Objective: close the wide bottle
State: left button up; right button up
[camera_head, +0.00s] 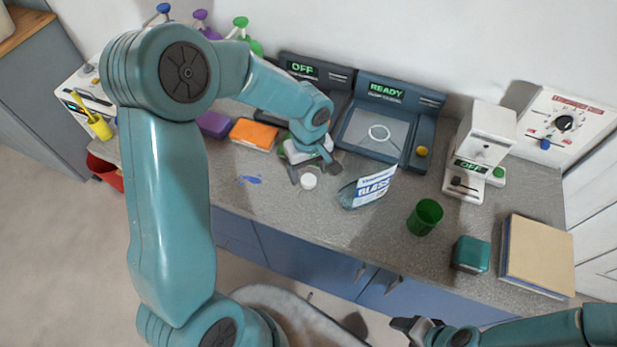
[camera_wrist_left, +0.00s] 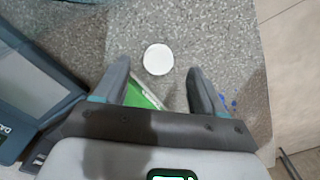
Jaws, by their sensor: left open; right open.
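A clear bluish bottle with a white and blue "GLASS" label (camera_head: 368,190) is on the counter right of my left gripper; I cannot make out its mouth. A round white cap-like disc (camera_head: 308,182) lies on the counter left of the bottle. In the left wrist view the disc (camera_wrist_left: 158,59) is just beyond and between the fingertips. My left gripper (camera_head: 313,172) is open and empty above the counter, close to the disc; its fingers also show in the left wrist view (camera_wrist_left: 159,78). My right gripper (camera_head: 415,325) is open and empty in front of the counter.
A green cup (camera_head: 425,217), a teal box (camera_head: 471,254) and a tan book-like block (camera_head: 538,256) stand to the right. A "READY" device (camera_head: 388,118) is behind the bottle. A green-and-white item (camera_wrist_left: 143,95) lies under the left gripper. Blue bits (camera_head: 250,180) lie left.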

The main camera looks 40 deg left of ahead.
aim_at(309, 180)
pick_arm(q)
notch_tip(309, 180, down, 3)
jog(key=shift+w+f, duration=0.1)
dwell(0.3)
jog(key=c, duration=1.1)
notch_tip(309, 180, up, 20)
jog(key=shift+r+b, duration=0.1)
jog(key=shift+b, duration=0.3)
